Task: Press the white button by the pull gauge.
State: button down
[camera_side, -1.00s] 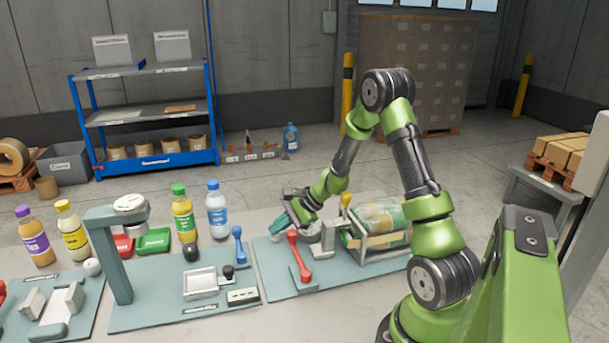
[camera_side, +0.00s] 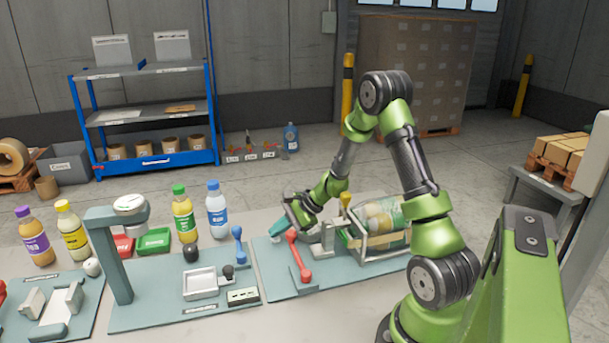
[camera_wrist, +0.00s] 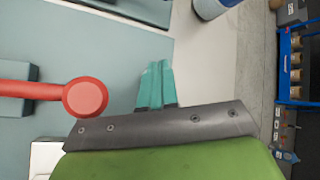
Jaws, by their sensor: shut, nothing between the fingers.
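My gripper (camera_side: 277,230) is low over the right-hand teal plate, behind the red lever (camera_side: 298,257). Its teal fingers are together and empty in the wrist view (camera_wrist: 156,86), to the right of the red lever's round knob (camera_wrist: 85,98) and apart from it. A white round knob (camera_side: 92,267) stands at the far left, beside a fixture with pale jaw-like blocks (camera_side: 55,301). It looks like the white button, but I cannot tell for certain whether that fixture is the pull gauge. My gripper is far to the right of this knob.
A tall grey-teal stand (camera_side: 112,255) and a black knob (camera_side: 190,253) are between my gripper and the white knob. A blue lever (camera_side: 238,245) stands nearer. Bottles (camera_side: 217,211) line the back.

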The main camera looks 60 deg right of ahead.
aim_at(279, 238)
dwell(0.3)
jog(key=shift+r, duration=0.85)
jog(key=shift+r, duration=2.5)
jog(key=s+a+r+n+h, duration=0.1)
jog(key=s+a+r+n, duration=0.7)
jog(key=s+a, duration=0.1)
jog(key=s+a+r+n+g+h, duration=0.1)
jog(key=s+a+r+n, duration=0.6)
jog(key=s+a+n, duration=0.2)
jog(key=a, duration=0.2)
jog(key=shift+a+r+n, duration=0.3)
jog(key=shift+r, duration=0.1)
